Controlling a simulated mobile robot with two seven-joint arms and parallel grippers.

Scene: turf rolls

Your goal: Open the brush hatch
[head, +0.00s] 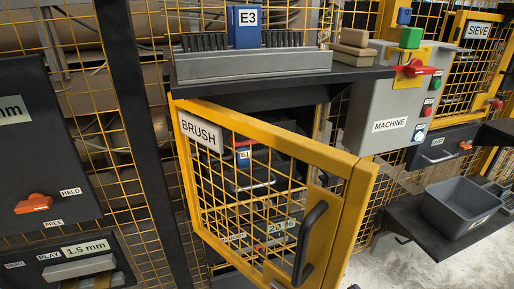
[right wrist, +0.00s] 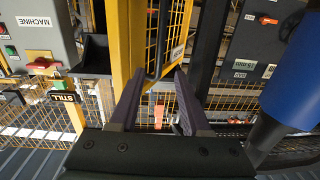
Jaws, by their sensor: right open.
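The brush hatch (head: 277,137) is a yellow-framed mesh door with a white BRUSH label (head: 200,132). In the head view it stands swung out towards me, its right edge nearest. A black curved handle (head: 309,243) sits on its right side. In the right wrist view my right gripper (right wrist: 160,75) is open, its two dark fingers pointing at a yellow frame (right wrist: 121,40) and a dark bar that looks like the handle (right wrist: 155,45). I cannot tell whether the fingers touch it. Neither gripper shows in the head view.
A grey MACHINE box (head: 385,108) with a red switch stands right of the hatch. A grey bin (head: 462,207) sits on a dark shelf at right. A black shelf (head: 345,76) with a brush strip (head: 250,66) is above. Dark panels with an orange knob (head: 34,203) are at left.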

